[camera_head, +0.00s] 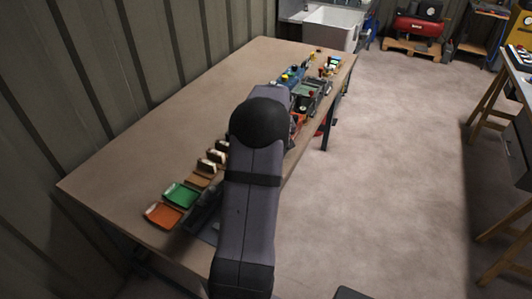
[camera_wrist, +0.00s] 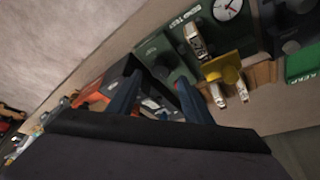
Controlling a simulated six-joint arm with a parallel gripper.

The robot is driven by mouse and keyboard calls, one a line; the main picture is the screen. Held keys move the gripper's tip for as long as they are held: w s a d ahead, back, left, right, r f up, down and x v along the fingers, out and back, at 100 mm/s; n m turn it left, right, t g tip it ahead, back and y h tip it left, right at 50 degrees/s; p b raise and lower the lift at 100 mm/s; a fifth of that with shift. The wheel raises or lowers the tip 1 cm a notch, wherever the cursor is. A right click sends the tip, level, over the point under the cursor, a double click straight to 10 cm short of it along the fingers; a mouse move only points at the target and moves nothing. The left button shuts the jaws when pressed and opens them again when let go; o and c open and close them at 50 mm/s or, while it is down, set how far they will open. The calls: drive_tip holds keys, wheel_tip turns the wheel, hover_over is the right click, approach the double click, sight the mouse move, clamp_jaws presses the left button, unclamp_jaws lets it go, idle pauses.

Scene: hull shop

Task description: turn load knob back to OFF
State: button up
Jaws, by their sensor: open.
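A dark green test panel (camera_wrist: 165,58) with partly legible white lettering ending in "TEST" shows in the wrist view. It carries a white-faced round gauge (camera_wrist: 228,9) and a pale metal fitting (camera_wrist: 195,40). In the head view my arm hides the gripper and the panel.
The long workbench (camera_head: 130,160) holds an orange tray (camera_head: 164,215) and a green tray (camera_head: 182,194) at its near end. Small blocks (camera_head: 207,165) and several devices (camera_head: 312,90) line its right side. Bare bench top lies left; open floor (camera_head: 380,170) lies right.

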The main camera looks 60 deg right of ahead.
drive_tip(key=shift+b+v, duration=0.35)
drive_tip(key=shift+v, duration=1.35)
drive_tip(key=shift+w+a, duration=0.1)
drive_tip(key=w+a+n+y, duration=0.1)
drive_tip(key=w+a, duration=0.3)
drive_tip(key=a, duration=0.5)
drive_tip(key=w+a+f+n+g+y, duration=0.15)
drive_tip(key=w+a, duration=0.25)
drive_tip(key=a, duration=0.6)
drive_tip(key=w+a+n+t, duration=0.1)
drive_tip(key=w+a+n, duration=0.1)
drive_tip(key=w+a, duration=0.5)
drive_tip(key=s+a+f+n+g, duration=0.1)
drive_tip(key=s+a+n, duration=0.1)
drive_tip(key=s+a, duration=0.8)
drive_tip(key=s+a+f+n+g, duration=0.2)
drive_tip(key=s+a, duration=0.2)
drive_tip(key=a, duration=1.2)
wheel_tip(320, 180, down, 31)
drive_tip(key=b, duration=3.1)
drive_tip(key=shift+d+f+y, duration=0.2)
drive_tip(key=shift+y, duration=0.15)
drive_tip(key=shift+w, duration=0.1)
